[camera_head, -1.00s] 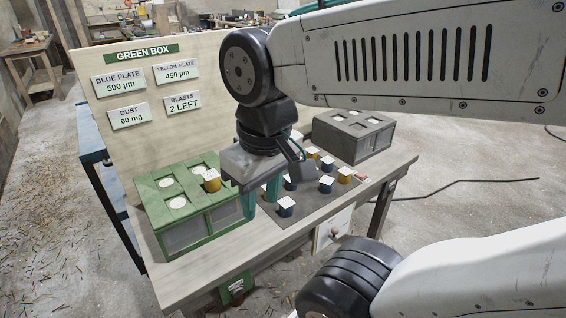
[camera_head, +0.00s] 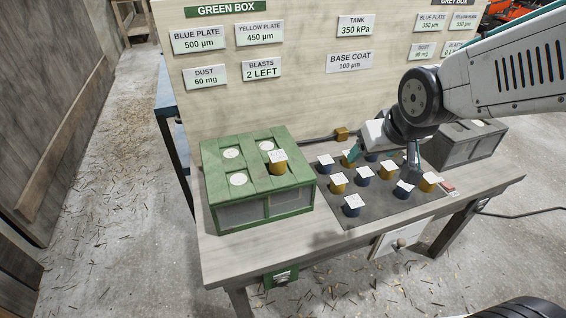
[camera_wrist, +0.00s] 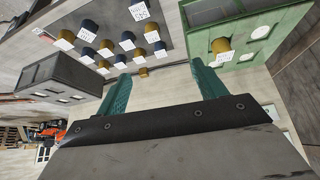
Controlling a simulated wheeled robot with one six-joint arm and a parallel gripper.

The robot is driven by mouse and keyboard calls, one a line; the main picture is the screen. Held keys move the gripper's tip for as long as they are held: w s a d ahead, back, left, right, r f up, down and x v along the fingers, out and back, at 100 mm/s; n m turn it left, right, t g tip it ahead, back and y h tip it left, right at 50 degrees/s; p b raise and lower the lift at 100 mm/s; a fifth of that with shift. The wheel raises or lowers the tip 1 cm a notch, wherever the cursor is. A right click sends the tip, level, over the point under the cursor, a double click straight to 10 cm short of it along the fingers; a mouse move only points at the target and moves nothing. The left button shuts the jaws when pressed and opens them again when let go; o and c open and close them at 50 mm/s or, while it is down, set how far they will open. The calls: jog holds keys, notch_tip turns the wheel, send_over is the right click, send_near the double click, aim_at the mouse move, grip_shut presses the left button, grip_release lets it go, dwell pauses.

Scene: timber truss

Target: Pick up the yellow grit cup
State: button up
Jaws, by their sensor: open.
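Several yellow grit cups with white labelled tops stand among blue ones on the dark mat. One yellow cup (camera_head: 338,183) is at the mat's left, another (camera_head: 429,181) at its right, and one (camera_head: 349,158) is partly covered by my gripper's finger. Another yellow cup (camera_head: 278,163) stands in a right-hand opening of the green box (camera_head: 235,217); it also shows in the wrist view (camera_wrist: 220,45). My gripper (camera_head: 385,158) is open, over the back of the mat. In the wrist view its teal fingers (camera_wrist: 163,85) are spread, with no cup between them.
Blue cups (camera_head: 352,205) stand close between the yellow ones on the mat (camera_head: 375,211). A grey box (camera_head: 462,150) stands at right. A small yellow block (camera_head: 342,134) with a cable lies by the upright sign board (camera_head: 300,95). The table's front strip is clear.

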jog(key=w+a+f+n+t+y, duration=0.2)
jog(key=w+a+f+t, duration=0.1)
jog(key=w+a+f, duration=0.5)
jog(key=n+t+y, duration=0.1)
jog(key=t+y, duration=0.2)
send_near(275, 156)
jog(key=w, duration=0.1)
jog(key=w+f, duration=0.2)
jog(key=shift+w+d, duration=0.2)
jog(key=shift+w, duration=0.15)
jog(key=shift+w+a+f, duration=0.1)
jog(key=shift+a+f, duration=0.25)
jog(key=shift+a, duration=0.25)
jog(key=x, duration=0.7)
jog(key=shift+w+a, duration=0.2)
jog(key=shift+a, duration=0.1)
jog(key=c, duration=1.2)
